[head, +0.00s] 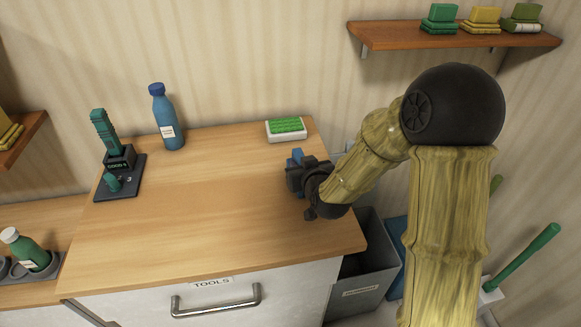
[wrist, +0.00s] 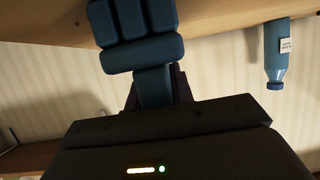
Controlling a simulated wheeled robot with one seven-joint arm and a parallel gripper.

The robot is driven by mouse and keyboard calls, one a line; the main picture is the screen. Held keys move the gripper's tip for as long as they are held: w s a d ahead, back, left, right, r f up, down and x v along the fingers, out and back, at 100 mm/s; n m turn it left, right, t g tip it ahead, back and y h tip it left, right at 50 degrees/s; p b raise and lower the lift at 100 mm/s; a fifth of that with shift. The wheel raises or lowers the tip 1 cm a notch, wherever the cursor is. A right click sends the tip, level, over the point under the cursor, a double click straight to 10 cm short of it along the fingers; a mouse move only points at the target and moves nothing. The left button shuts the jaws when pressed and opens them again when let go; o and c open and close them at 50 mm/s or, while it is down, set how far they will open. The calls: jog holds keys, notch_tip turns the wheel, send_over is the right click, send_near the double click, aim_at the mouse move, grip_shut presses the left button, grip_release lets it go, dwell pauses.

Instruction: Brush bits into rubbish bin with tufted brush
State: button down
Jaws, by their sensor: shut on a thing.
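My gripper (head: 296,172) is over the right part of the wooden counter and shut on a blue handled thing (head: 296,157). In the wrist view, this blue thing (wrist: 142,50) shows a narrow neck between the jaws and a wide head of rounded blocks close to the counter. I cannot make out tufts on it, so I cannot tell if it is the tufted brush. The grey rubbish bin (head: 372,286) stands on the floor beyond the counter's right edge, partly hidden by my arm. I cannot make out any bits on the counter.
A blue bottle (head: 168,122) stands at the back left, beside a dark stand (head: 130,172) with teal parts. A white block with a green top (head: 286,130) lies at the back. The counter's middle is clear. A shelf (head: 455,34) hangs at upper right.

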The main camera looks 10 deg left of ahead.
jog(key=w+d, duration=0.1)
jog(key=d, duration=0.2)
jog(key=w+d, duration=0.1)
jog(key=d, duration=0.2)
jog(key=w+d, duration=0.1)
jog(key=d, duration=0.2)
jog(key=shift+w+d+p, duration=0.1)
jog(key=shift+w+p, duration=0.25)
jog(key=shift+w, duration=0.05)
jog(key=shift+w+d+p, duration=2)
jog(key=shift+w+d, duration=0.3)
jog(key=shift+d, duration=3.2)
notch_tip(320, 180, up, 6)
jog(key=p, duration=0.4)
jog(key=shift+a+r, duration=0.15)
